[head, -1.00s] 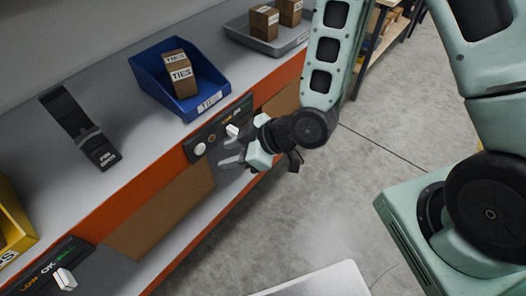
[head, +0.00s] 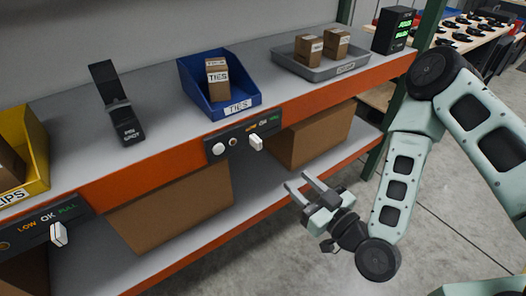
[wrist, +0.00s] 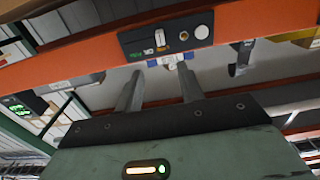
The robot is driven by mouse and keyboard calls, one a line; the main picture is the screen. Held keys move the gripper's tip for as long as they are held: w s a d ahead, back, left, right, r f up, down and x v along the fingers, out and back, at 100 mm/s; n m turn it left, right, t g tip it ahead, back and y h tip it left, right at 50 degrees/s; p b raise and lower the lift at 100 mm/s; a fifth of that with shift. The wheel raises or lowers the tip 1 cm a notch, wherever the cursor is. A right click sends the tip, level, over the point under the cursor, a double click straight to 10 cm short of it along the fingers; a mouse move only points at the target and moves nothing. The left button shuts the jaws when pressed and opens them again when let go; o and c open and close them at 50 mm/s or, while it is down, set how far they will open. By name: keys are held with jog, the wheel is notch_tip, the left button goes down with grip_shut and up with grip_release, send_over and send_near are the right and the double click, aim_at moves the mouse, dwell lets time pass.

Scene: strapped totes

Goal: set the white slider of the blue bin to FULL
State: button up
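The blue bin (head: 218,90) stands on the upper shelf and holds brown TIES boxes (head: 217,78). Below it, on the orange rail, is a dark panel (head: 243,135) marked LOW, OK and FULL from left to right. Its white slider (head: 256,142) juts out under the LOW-OK side, clear of FULL; its exact mark is hard to tell. The slider also shows in the wrist view (wrist: 158,38), with the bin beyond. My gripper (head: 298,180) is open and empty, below and right of the slider and apart from it. The wrist view shows its fingers (wrist: 159,78) spread.
The panel also has a white round knob (head: 218,149) and a small button (head: 233,142). Brown cartons (head: 180,205) stand on the lower shelf. A yellow bin (head: 36,150) with its own slider (head: 59,234) is at left. A grey tray (head: 325,68) is at right.

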jog(key=b+x, duration=0.1)
jog(key=x, duration=0.1)
jog(key=b, duration=1.1)
send_near(260, 145)
jog(key=shift+w+a+f, duration=0.15)
jog(key=shift+w+f, duration=0.15)
jog(key=shift+f, duration=0.05)
jog(key=x, duration=0.3)
jog(key=b+x, duration=0.1)
jog(key=x, duration=0.4)
jog(key=shift+w+a+r+b, duration=0.25)
jog(key=shift+w+r+b, duration=0.05)
jog(key=shift+b, duration=0.1)
